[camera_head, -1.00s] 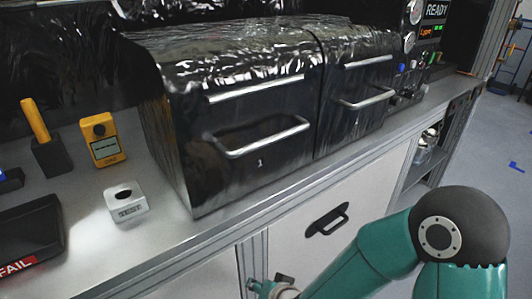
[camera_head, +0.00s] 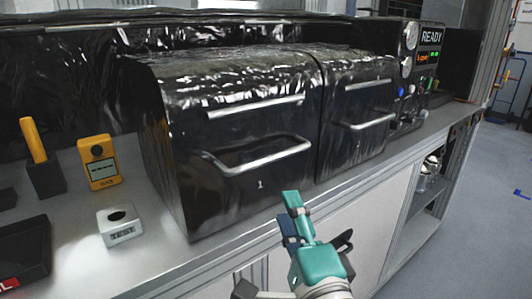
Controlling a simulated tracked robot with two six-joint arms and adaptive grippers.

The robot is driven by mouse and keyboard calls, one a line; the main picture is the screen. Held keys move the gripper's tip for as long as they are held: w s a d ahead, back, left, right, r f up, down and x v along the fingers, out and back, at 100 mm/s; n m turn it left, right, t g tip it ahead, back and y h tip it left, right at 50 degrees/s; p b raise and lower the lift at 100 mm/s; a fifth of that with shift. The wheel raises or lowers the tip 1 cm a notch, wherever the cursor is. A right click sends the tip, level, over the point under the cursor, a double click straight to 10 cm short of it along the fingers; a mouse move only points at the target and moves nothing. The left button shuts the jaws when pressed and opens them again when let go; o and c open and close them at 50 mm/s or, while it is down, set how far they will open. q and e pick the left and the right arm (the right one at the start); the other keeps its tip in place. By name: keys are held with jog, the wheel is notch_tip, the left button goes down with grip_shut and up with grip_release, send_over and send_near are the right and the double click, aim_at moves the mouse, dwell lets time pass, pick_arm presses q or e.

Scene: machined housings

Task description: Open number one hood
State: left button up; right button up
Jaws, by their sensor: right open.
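The number one hood (camera_head: 240,185) is a glossy black box on the bench, marked with a small "1". It is closed. Its silver bar handle (camera_head: 262,160) runs across the front, below a second silver strip. My right gripper (camera_head: 265,240) is at the lower middle, in front of the bench edge, below and apart from the handle. Its teal and dark fingers are spread, with nothing between them. My left gripper is not in view.
A second black hood (camera_head: 355,140) with its own handle adjoins on the right. A yellow device (camera_head: 98,160), a white TEST block (camera_head: 119,224) and a black tray (camera_head: 22,255) lie on the bench at left.

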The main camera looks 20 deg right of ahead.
jog(key=p, duration=0.5)
send_near(267, 162)
jog(key=w, duration=0.5)
jog(key=w+r+p, duration=0.1)
jog(key=w, duration=0.1)
jog(key=w+d+p, duration=0.1)
jog(key=w, duration=0.2)
jog(key=shift+w+r, duration=0.25)
jog(key=shift+w, duration=0.1)
grip_shut()
jog(key=shift+a, duration=0.1)
